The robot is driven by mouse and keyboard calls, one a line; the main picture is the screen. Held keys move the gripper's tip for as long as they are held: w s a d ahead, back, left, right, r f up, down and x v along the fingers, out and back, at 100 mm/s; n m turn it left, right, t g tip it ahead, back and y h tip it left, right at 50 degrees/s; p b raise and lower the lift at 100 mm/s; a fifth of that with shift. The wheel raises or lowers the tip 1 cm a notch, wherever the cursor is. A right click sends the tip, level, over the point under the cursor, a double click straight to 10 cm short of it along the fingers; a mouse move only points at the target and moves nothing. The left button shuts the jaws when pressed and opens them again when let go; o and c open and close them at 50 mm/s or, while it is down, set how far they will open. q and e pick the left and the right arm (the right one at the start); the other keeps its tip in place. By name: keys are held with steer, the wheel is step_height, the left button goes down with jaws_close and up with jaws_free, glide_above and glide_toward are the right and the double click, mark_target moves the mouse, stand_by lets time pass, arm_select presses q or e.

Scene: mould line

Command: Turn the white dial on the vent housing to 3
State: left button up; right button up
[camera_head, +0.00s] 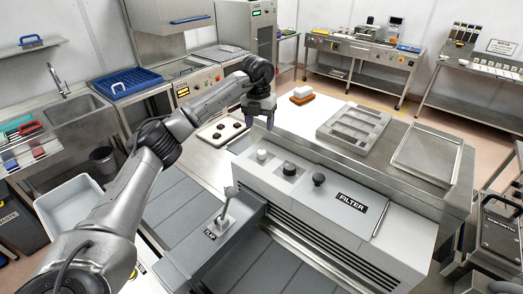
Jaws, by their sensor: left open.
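The vent housing (345,228) is a long pale grey box with a FILTER label and dark slots along its front. The white dial (262,154) stands at the left end of its top; its markings are too small to read. A dark dial (289,169) and a black round knob (318,180) stand to its right. My left gripper (260,122) is open above and behind the white dial in the picture, apart from it, fingers pointing down.
A lever (226,205) rises from a grey panel labelled FLAP, left of the housing. A grey mould tray (353,127) and a shallow metal tray (427,155) lie behind it. A white board (221,131) with dark pieces lies left of my gripper. An orange-brown block (301,98) lies farther back.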

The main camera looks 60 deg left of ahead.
mark_target(261, 151)
arm_select(q)
steer(key=f, duration=0.7)
steer(key=f+p, duration=0.1)
steer(key=f, duration=0.3)
steer(key=shift+w+d, duration=0.15)
steer(key=shift+d, duration=0.1)
steer(key=c, duration=0.9)
